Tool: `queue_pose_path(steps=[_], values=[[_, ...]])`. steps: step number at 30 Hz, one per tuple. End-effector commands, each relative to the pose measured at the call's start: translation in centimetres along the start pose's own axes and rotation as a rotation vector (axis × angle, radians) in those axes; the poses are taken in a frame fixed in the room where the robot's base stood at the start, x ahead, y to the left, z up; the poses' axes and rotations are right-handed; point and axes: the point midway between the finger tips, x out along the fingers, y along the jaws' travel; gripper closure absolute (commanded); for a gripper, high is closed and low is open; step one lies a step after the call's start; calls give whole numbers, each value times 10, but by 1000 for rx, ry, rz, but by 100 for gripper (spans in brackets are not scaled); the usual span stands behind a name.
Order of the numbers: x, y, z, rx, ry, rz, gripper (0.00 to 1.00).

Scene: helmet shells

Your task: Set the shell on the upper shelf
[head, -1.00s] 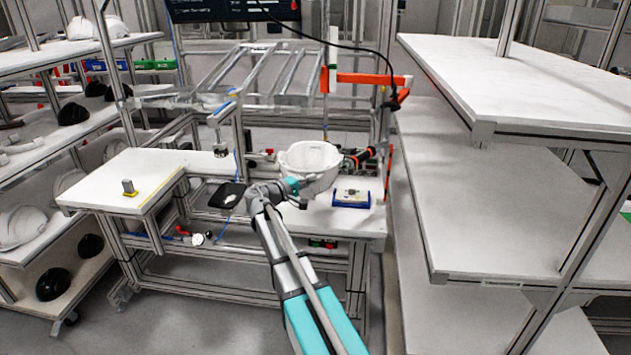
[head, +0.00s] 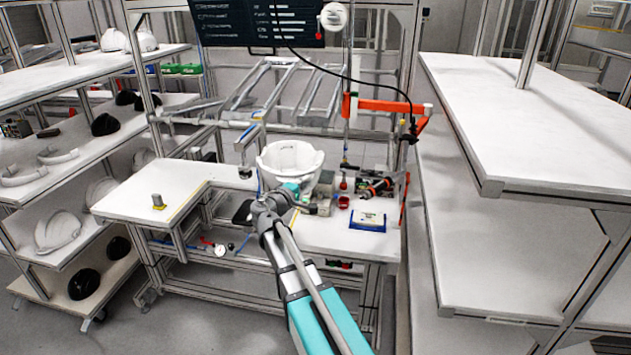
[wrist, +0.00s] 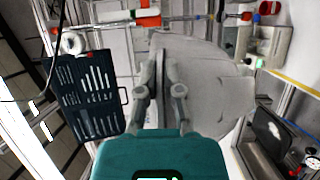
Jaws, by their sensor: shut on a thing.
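Whether the shell clears the bench top cannot be told. The upper shelf (head: 545,120) of the right rack is bare and white, to the right of the shell.
An orange arm (head: 385,106) with a hanging cable stands behind. A lower shelf (head: 520,250) lies under the upper one. The left rack (head: 70,80) holds white and black shells.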

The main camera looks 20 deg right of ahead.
Motion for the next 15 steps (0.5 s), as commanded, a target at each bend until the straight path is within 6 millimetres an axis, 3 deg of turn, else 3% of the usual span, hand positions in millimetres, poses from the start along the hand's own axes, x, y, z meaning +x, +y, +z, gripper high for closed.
queue_pose_path(steps=[1, 6, 15], values=[[-7, 19, -1, 2, 28, 2, 100], [-26, 46, -12, 8, 118, 2, 100], [-46, 72, -23, 15, 216, 2, 100]])
